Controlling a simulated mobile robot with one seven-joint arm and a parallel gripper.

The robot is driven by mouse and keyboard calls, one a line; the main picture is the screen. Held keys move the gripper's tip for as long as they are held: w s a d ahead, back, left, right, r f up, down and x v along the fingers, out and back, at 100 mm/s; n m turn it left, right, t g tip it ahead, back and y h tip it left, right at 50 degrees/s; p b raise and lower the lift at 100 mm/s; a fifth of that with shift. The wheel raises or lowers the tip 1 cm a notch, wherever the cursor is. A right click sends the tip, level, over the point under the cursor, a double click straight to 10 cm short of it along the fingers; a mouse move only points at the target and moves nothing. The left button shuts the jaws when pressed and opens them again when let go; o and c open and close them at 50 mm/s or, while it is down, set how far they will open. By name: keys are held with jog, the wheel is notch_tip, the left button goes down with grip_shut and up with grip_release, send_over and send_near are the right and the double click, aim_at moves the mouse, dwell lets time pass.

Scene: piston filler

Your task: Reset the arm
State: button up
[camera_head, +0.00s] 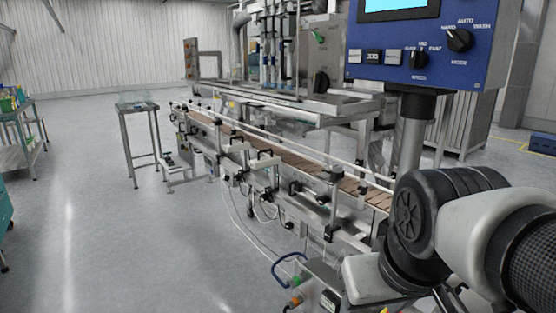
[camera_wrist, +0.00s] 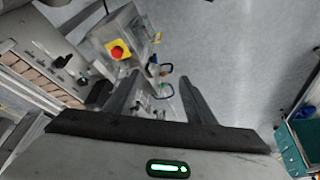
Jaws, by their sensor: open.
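My gripper (camera_wrist: 162,98) shows in the wrist view with its two dark fingers spread apart. It is open and nothing is between the fingertips. Beyond the fingers, in the wrist view, are floor, fittings and a metal box with a red emergency stop button (camera_wrist: 117,52) on a yellow plate. In the head view my arm reaches in from the lower right, and its gripper end is not visible there.
A conveyor (camera_head: 290,160) runs from the centre back toward my arm. A blue control panel (camera_head: 430,45) on a post (camera_head: 411,130) stands close above my arm. A small table (camera_head: 138,107) and a cart (camera_head: 20,120) are at the left.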

notch_tip(320, 180, up, 27)
jog(key=s+m+p, duration=0.1)
jog(key=p, duration=2.6)
jog(key=shift+s+t, duration=0.3)
jog(key=shift+s, duration=0.1)
